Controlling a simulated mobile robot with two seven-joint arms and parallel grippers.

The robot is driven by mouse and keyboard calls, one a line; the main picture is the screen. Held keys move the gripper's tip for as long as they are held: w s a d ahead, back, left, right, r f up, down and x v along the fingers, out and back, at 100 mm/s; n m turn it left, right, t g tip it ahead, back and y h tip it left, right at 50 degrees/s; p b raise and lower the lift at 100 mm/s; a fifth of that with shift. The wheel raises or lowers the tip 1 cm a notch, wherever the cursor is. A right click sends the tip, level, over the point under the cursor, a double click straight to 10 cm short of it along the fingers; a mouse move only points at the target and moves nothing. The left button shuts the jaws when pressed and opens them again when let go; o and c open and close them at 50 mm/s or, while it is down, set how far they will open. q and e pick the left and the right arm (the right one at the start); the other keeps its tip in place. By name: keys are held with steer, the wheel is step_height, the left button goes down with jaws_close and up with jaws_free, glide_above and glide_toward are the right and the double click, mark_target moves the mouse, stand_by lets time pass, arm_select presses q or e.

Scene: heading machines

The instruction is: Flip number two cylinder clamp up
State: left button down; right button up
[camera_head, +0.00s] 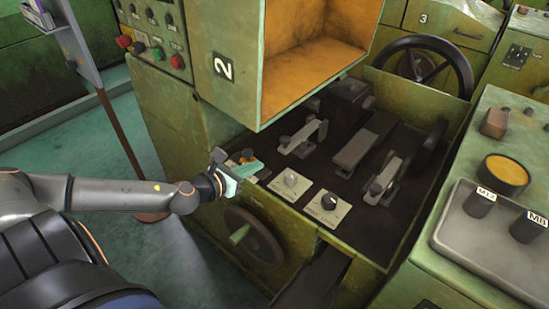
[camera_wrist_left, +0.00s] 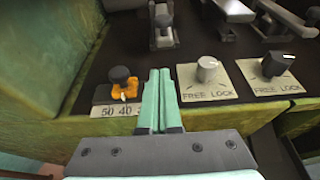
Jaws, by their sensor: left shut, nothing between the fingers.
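The green machine with the number 2 plate (camera_head: 223,67) stands in front of me with its dark bed open. Two metal clamp-like levers with knobs, one at the left (camera_head: 303,137) and one at the right (camera_head: 384,179), lie in the bed; I cannot tell which is the cylinder clamp. The left one's knobbed end shows in the left wrist view (camera_wrist_left: 163,28). My left gripper (camera_head: 256,168) is shut and empty, its teal fingers pointing over the bed's front edge. In the left wrist view the fingertips (camera_wrist_left: 160,72) lie between an orange part with a black knob (camera_wrist_left: 122,80) and a grey knob.
Two FREE/LOCK plates carry a grey knob (camera_wrist_left: 207,70) and a black knob (camera_wrist_left: 275,65). An open orange-lined box (camera_head: 315,65) overhangs the bed. A handwheel (camera_head: 253,238) is on the front below my gripper. A control console (camera_head: 490,235) stands at right.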

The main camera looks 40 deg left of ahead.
mark_target(279, 149)
arm_select(q)
steer(key=shift+x, duration=4.4)
steer(key=shift+d, duration=0.1)
steer(key=shift+r+p, duration=0.45)
steer(key=shift+p, duration=0.05)
steer(key=shift+r+p, duration=0.8)
steer(key=shift+p, duration=0.15)
steer(key=shift+r, duration=0.2)
steer(key=shift+f, duration=0.1)
arm_select(e)
steer(key=shift+s+d+r+h, duration=0.3)
steer(key=shift+s+d+r, duration=0.3)
steer(key=shift+d+r, duration=0.25)
